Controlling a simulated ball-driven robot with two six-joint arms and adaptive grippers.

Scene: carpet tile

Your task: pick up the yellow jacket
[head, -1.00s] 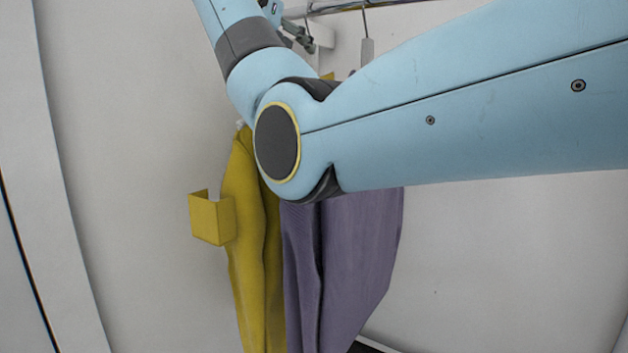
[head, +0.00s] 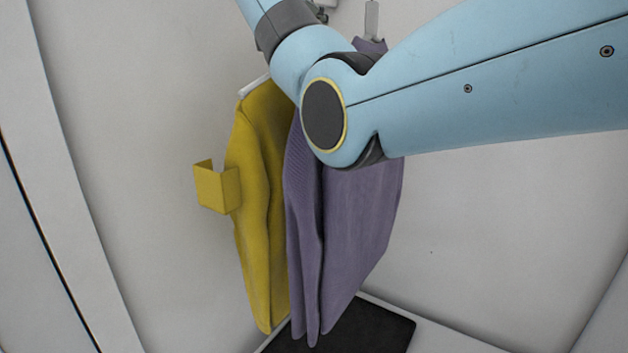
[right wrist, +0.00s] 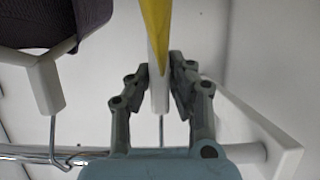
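The yellow jacket (head: 258,210) hangs at the left in the head view, with part of its white hanger (head: 254,86) showing at the shoulder. In the right wrist view the jacket's edge (right wrist: 157,30) is seen from close by, above its white hanger neck (right wrist: 158,97). My right gripper (right wrist: 159,75) has its fingers drawn in on both sides of that neck and appears shut on it. My right arm crosses the head view and hides part of the clothes. In the head view the right gripper is mostly cut off at the top. My left gripper is not in view.
A purple garment (head: 345,225) hangs close to the right of the yellow jacket. Its hanger hook (right wrist: 53,130) is on the metal rail (right wrist: 85,153). A white bracket (right wrist: 255,125) stands beside my right gripper. A dark mat (head: 375,330) lies below; pale walls surround it.

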